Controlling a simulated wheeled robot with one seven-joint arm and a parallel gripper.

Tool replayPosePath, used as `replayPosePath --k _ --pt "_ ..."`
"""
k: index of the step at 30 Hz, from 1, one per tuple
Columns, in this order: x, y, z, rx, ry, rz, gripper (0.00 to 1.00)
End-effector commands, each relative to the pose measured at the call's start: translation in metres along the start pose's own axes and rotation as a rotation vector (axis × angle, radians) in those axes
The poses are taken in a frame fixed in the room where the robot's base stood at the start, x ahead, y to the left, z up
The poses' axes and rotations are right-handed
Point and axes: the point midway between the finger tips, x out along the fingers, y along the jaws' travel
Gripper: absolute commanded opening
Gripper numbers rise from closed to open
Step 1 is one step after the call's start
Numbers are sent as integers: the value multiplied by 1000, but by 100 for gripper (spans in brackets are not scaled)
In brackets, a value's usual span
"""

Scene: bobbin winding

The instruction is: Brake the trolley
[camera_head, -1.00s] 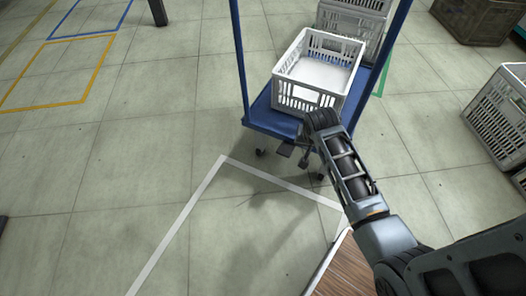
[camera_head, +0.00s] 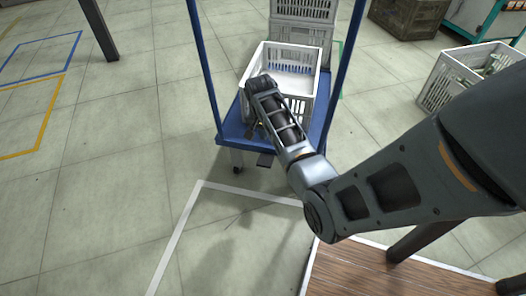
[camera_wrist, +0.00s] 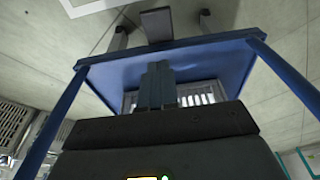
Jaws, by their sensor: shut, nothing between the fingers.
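The trolley has a blue deck (camera_head: 228,131) and blue uprights, and it carries a white slatted crate (camera_head: 312,97). A dark flat brake pedal (camera_head: 265,160) sticks out below the deck's near edge, between the casters. In the wrist view the pedal (camera_wrist: 157,25) is at the top, beyond the edge of the deck (camera_wrist: 215,62). My gripper (camera_head: 251,131) is shut and empty over the near part of the deck, in front of the crate. Its fingers (camera_wrist: 155,84) appear together in the wrist view, apart from the pedal. My arm hides part of the crate and deck.
Grey crates (camera_head: 303,12) stand behind the trolley. Another crate (camera_head: 465,75) with items in it stands at right. A wooden-topped table (camera_head: 350,275) is at the bottom. A white floor line (camera_head: 180,235) marks the clear floor before the trolley.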

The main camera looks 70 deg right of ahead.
Motion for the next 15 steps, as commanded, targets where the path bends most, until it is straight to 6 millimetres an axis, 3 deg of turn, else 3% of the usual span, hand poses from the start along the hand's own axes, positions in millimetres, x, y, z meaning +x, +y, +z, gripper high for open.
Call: replayPosePath --k 5,15 --pt "23 0 1 0 -2 1 0" --pt "90 0 1 0 -1 1 0"
